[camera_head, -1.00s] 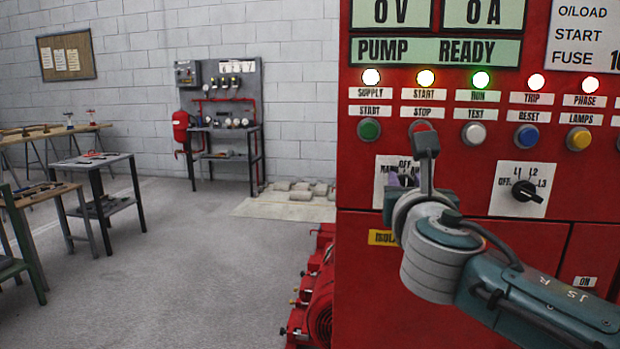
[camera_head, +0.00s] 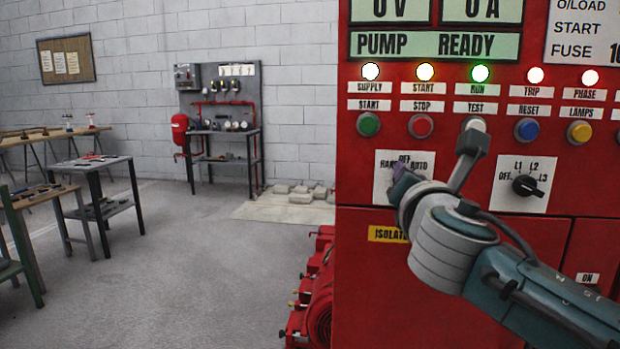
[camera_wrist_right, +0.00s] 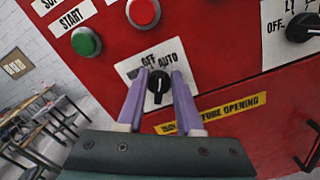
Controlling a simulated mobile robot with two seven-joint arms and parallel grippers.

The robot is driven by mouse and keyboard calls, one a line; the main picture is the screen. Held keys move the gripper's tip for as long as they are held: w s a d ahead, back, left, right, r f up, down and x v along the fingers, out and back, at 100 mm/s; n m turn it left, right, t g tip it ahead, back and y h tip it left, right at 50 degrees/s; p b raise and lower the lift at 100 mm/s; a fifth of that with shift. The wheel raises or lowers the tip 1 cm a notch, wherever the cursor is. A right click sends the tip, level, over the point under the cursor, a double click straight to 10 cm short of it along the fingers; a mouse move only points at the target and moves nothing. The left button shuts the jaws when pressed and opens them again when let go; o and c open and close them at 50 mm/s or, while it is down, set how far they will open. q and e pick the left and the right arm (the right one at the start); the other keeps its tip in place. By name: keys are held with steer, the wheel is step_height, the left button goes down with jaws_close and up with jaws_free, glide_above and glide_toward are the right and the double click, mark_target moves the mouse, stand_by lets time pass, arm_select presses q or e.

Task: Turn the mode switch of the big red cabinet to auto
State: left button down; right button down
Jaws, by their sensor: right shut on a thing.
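The big red cabinet (camera_head: 450,265) fills the right half of the head view. Its mode switch is a black knob (camera_wrist_right: 158,90) on a white plate marked HAND, OFF and AUTO (camera_head: 425,165). My right gripper (camera_wrist_right: 160,75) has its purple fingers on either side of the knob, shut on it. In the wrist view the knob's light mark points up, near the OFF and AUTO lettering; its exact setting is hard to tell. In the head view my wrist and fingers hide the knob. My left gripper is in neither current view.
Above the switch are a green start button (camera_head: 368,124), a red stop button (camera_head: 420,126) and other buttons, under lit lamps. A second rotary switch (camera_head: 527,186) is to the right. Red pump machinery (camera_head: 318,300) stands at the cabinet's left.

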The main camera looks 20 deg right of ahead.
steer(key=shift+s+d+f+m+b, duration=0.1)
steer(key=shift+m+b, duration=0.15)
steer(key=shift+m, duration=0.5)
steer(key=shift+d+f+m+b, duration=0.1)
steer(key=shift+m+b, duration=0.15)
steer(key=shift+m, duration=0.5)
steer(key=c, duration=0.9)
jaws_free()
steer(key=shift+a, duration=0.1)
steer(key=shift+s, duration=0.1)
steer(key=v, duration=0.9)
steer(key=shift+s+a, duration=0.2)
steer(key=shift+s, duration=0.15)
